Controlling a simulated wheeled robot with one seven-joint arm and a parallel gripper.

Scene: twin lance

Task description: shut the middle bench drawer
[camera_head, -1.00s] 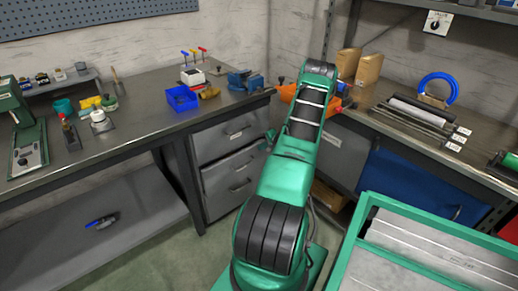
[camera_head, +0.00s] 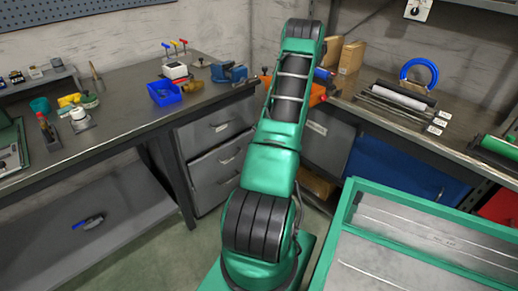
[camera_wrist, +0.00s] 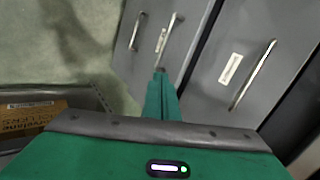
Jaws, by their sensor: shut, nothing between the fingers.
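Grey drawers stand under the left bench. The middle drawer (camera_head: 212,170) shows below the top drawer (camera_head: 214,131) in the head view, its right part hidden by my arm. In the wrist view, the middle drawer (camera_wrist: 181,48) has a bar handle and a white label. A dark gap separates it from the top drawer (camera_wrist: 215,90); how far it stands out is hard to tell. My gripper (camera_wrist: 160,74) is shut and empty, its green fingers pointing at the front by the lower end of the handle. Contact is unclear. My gripper is hidden in the head view.
The bench top (camera_head: 130,108) holds a blue bin (camera_head: 164,94) and a blue vise (camera_head: 229,73). A green-framed cart (camera_head: 352,215) stands at right, near my arm. A cardboard box (camera_wrist: 30,115) lies at left in the wrist view. Floor beside the drawers is clear.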

